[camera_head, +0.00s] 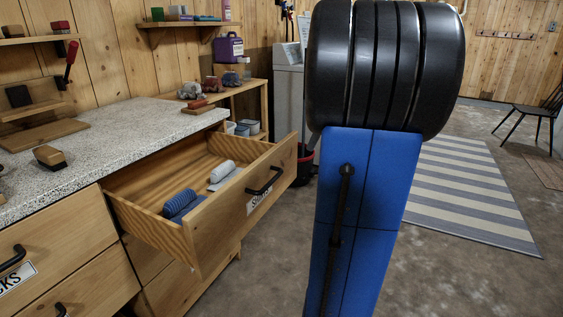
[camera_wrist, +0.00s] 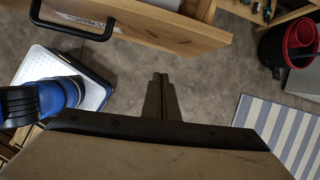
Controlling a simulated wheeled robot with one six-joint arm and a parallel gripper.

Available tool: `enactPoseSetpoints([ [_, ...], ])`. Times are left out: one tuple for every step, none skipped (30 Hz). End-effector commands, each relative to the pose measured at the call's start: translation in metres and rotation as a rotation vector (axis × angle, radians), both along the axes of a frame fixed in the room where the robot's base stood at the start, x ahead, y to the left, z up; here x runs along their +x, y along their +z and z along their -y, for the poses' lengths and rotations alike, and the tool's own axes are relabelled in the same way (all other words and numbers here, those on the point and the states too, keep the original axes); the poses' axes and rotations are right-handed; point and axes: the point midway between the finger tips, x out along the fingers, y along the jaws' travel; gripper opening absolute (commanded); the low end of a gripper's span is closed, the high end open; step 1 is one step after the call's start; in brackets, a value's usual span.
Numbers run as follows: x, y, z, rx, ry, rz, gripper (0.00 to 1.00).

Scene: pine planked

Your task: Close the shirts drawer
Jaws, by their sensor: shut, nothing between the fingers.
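The shirts drawer (camera_head: 222,221) is pulled far out of the wooden dresser under the speckled countertop. It has a black bar handle (camera_head: 265,181) and a white label, partly readable, on its front. Inside lie a rolled blue cloth (camera_head: 181,204) and a rolled light grey cloth (camera_head: 222,172). In the wrist view the drawer front (camera_wrist: 180,32) and its black handle (camera_wrist: 75,28) show at the top left. My gripper (camera_wrist: 161,80) is shut and empty, over the floor and apart from the drawer front. In the head view my arm hides the gripper.
Another drawer with a label ending in "CKS" (camera_head: 55,245) is shut at the left. The countertop (camera_head: 100,135) holds several small objects. A black and red bucket (camera_head: 304,163) stands beyond the open drawer. A striped rug (camera_head: 465,195) lies on open floor at the right.

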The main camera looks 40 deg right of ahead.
Motion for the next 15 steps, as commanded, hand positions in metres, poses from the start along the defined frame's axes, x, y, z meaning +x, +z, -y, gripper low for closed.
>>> enactPoseSetpoints([
  [-0.002,0.000,0.012,0.017,-0.045,-0.002,0.00],
  [-0.003,0.000,0.017,0.027,-0.067,-0.002,0.00],
  [-0.004,0.000,0.023,0.037,-0.092,-0.003,0.00],
  [-0.005,0.000,0.025,0.044,-0.106,-0.003,0.00],
  [-0.005,0.000,0.027,0.048,-0.116,-0.003,0.00],
  [-0.005,0.000,0.029,0.052,-0.125,-0.003,0.00],
  [-0.005,-0.001,0.030,0.054,-0.130,-0.003,0.00],
  [-0.004,-0.002,0.030,0.055,-0.133,-0.003,0.00],
  [-0.004,-0.005,0.029,0.057,-0.133,-0.004,0.00],
  [-0.003,-0.007,0.029,0.057,-0.132,-0.004,0.00],
  [-0.001,-0.010,0.028,0.057,-0.132,-0.004,0.00],
  [0.000,-0.014,0.027,0.057,-0.131,-0.004,0.00],
  [0.002,-0.019,0.027,0.057,-0.131,-0.004,0.00],
  [0.003,-0.023,0.026,0.057,-0.131,-0.004,0.00],
  [0.006,-0.030,0.025,0.058,-0.130,-0.005,0.00],
])
